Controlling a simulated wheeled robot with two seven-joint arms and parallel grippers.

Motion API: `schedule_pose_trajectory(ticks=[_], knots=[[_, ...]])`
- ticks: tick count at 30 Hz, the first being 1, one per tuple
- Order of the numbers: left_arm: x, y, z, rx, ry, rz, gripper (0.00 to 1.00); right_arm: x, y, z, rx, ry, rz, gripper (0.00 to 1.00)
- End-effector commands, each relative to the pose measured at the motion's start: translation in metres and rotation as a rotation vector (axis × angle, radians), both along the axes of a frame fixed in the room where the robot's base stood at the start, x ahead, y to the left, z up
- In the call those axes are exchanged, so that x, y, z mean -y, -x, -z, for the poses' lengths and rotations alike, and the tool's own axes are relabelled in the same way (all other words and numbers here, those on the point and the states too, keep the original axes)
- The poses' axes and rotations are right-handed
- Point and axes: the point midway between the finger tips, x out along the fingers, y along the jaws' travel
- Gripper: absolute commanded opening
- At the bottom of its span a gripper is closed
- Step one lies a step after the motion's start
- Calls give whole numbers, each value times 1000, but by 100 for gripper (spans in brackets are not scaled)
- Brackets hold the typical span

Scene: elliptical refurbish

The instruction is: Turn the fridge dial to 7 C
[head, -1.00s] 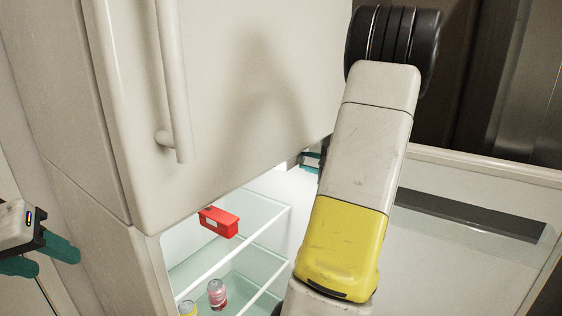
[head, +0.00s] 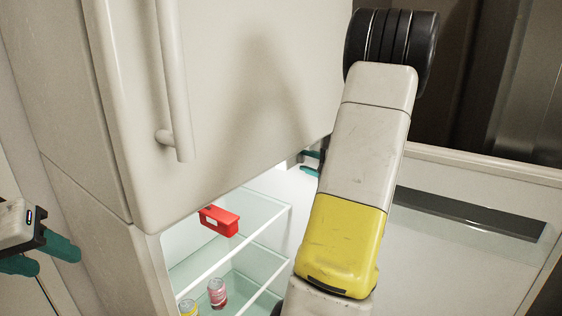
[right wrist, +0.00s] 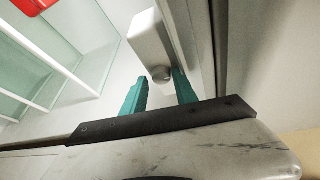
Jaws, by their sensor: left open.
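The fridge dial (right wrist: 160,74) is a small grey round knob on the end of a white box (right wrist: 152,40) inside the fridge, seen in the right wrist view. Its marks are too small to read. My right gripper (right wrist: 161,77) has its teal fingers apart, one on each side of the dial; I cannot tell whether either touches it. In the head view my right gripper (head: 312,161) is partly hidden behind my right arm, under the upper door, and the dial is hidden. My left gripper (head: 48,256) is open and empty at the left edge, outside the fridge.
The fridge's upper door (head: 230,100) is shut; the lower compartment is open. A red box (head: 220,221) sits on a glass shelf (head: 262,212), with cans (head: 217,293) below. The open lower door (head: 450,250) stands at the right. A fridge wall runs close beside my right gripper.

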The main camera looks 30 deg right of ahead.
Motion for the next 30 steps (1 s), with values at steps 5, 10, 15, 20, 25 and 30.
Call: schedule_pose_trajectory(ticks=[5,10,15,20,25,30], knots=[[0,0,0,0,0,0,48,1,0,-1,3,1,1,35],[0,0,0,0,0,0,48,3,16,-4,5,2,4,35],[0,0,0,0,0,0,48,6,46,-8,3,2,5,35],[0,0,0,0,0,0,48,8,68,-10,2,1,3,35],[0,0,0,0,0,0,48,7,77,-11,1,0,0,35],[0,0,0,0,0,0,48,7,77,-11,1,0,0,35]])
